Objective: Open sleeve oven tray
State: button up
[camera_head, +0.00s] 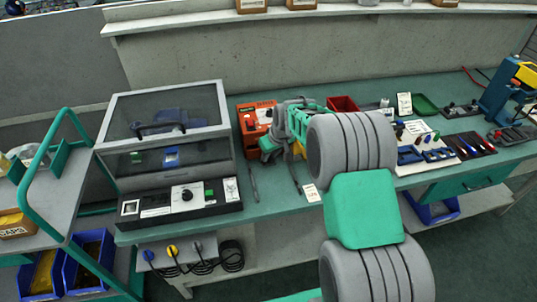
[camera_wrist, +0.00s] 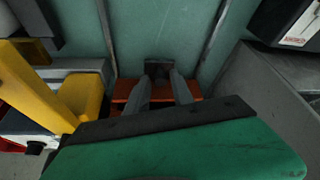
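An orange machine (camera_head: 250,117) stands on the bench; I take it to be the sleeve oven. In the wrist view, an orange tray-like part (camera_wrist: 122,91) lies between two dark rails and has a dark block (camera_wrist: 158,68), perhaps its handle. The rails also show on the bench top in the head view, in front of the machine. My gripper (camera_wrist: 162,78) has its two grey fingers apart over the orange part, with their tips around or just short of the dark block. I cannot tell whether they touch it. My arm hides the gripper's fingertips in the head view.
A large grey case with a clear lid (camera_head: 165,108) stands left of the orange machine. A yellow part (camera_wrist: 45,85) is close on the gripper's left, and a grey wall (camera_wrist: 265,90) on its right. A red bin (camera_head: 343,104) and tool trays stand farther right.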

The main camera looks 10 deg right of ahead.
grip_shut()
jog(key=shift+a, duration=0.1)
dwell(1.2)
